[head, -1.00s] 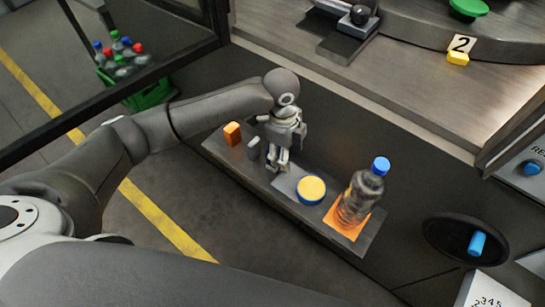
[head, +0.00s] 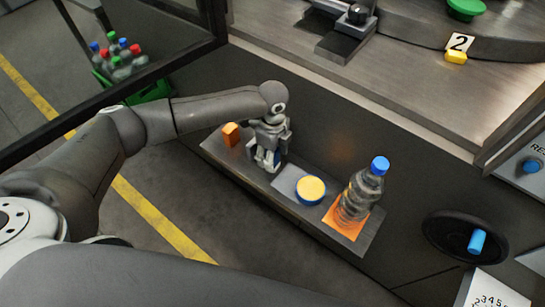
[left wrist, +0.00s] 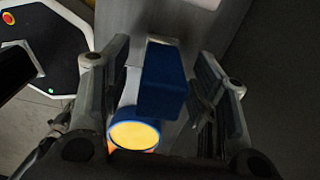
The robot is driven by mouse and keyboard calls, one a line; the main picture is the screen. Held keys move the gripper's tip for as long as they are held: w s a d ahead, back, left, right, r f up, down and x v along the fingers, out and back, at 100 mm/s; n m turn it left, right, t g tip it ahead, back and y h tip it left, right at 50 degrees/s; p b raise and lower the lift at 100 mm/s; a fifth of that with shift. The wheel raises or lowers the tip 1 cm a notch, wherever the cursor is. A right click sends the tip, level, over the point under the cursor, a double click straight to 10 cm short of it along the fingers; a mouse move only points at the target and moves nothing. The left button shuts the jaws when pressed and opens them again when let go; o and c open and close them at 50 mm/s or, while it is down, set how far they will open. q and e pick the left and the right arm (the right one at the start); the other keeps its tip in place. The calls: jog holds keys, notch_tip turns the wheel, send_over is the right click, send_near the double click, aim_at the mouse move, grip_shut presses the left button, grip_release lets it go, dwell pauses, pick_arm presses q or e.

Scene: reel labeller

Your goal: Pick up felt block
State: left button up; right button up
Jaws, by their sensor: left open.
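A blue block (left wrist: 163,85) with a pale strip along its far end shows in the left wrist view; it looks like the felt block. In the head view my left gripper (head: 266,162) is low over the narrow shelf (head: 235,166), right of the orange block, and largely hides the blue block there. My right gripper is not in view.
The dark machine wall (head: 330,135) rises right behind the shelf. A black handwheel (head: 450,238) sits at the right.

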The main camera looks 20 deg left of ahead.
pick_arm(q)
notch_tip(320, 180, down, 2)
jog(key=shift+f, duration=0.1)
jog(key=c, duration=1.1)
jog(key=shift+r, duration=0.6)
jog(key=s+d+r, duration=0.2)
jog(key=s+r, duration=0.2)
jog(key=s+d+r, duration=0.2)
jog(key=s+r, duration=0.2)
jog(key=s+d+r, duration=0.2)
jog(key=s+r, duration=0.2)
jog(key=shift+s+d, duration=0.15)
jog(key=shift+s, duration=0.1)
